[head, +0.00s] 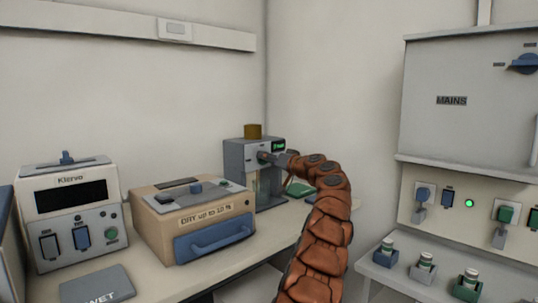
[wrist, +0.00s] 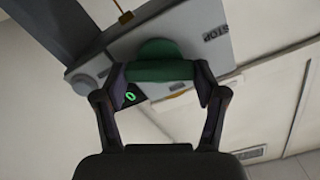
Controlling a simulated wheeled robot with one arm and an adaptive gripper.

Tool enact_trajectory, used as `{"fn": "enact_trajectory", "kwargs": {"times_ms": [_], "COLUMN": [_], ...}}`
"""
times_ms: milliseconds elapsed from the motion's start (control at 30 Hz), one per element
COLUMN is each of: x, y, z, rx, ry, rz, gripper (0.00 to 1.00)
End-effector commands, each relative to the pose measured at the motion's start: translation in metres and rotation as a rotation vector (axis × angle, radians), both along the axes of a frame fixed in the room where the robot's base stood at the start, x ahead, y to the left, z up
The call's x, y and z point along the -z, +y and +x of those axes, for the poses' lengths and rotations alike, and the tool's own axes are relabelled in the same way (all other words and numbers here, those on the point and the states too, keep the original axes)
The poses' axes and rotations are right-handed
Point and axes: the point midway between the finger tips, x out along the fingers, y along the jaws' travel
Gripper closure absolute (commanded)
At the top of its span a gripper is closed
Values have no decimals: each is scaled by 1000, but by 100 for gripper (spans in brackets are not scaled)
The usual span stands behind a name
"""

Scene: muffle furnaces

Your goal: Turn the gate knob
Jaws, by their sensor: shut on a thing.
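A grey machine (head: 237,160) with a small green display and a brown cap on top stands on the bench near the wall corner. My gripper (head: 272,158) is at its front, and my arm hides part of that side. In the wrist view my gripper (wrist: 160,78) is shut on a green knob (wrist: 158,57), one finger on each side of it. The knob sits on the machine's grey front panel (wrist: 200,25). Lettering that seems to read STOP is to the right of the knob, and a lit green 0 display is to its left.
A beige box (head: 160,235) marked DRY with a blue handle and a Klarvo unit (head: 70,215) stand to the left. A WET block (head: 97,287) lies in front. At right are a MAINS cabinet (head: 440,130) and a shelf with several small bottles.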

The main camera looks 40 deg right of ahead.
Motion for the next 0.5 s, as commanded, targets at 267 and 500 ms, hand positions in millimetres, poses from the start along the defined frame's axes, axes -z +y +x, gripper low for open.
{"fn": "enact_trajectory", "kwargs": {"times_ms": [267, 500], "x": [-6, -5], "y": [0, -1], "z": [1, 1], "rx": [-2, 0], "ry": [-6, -11], "rz": [264, 491], "gripper": [64, 64]}}
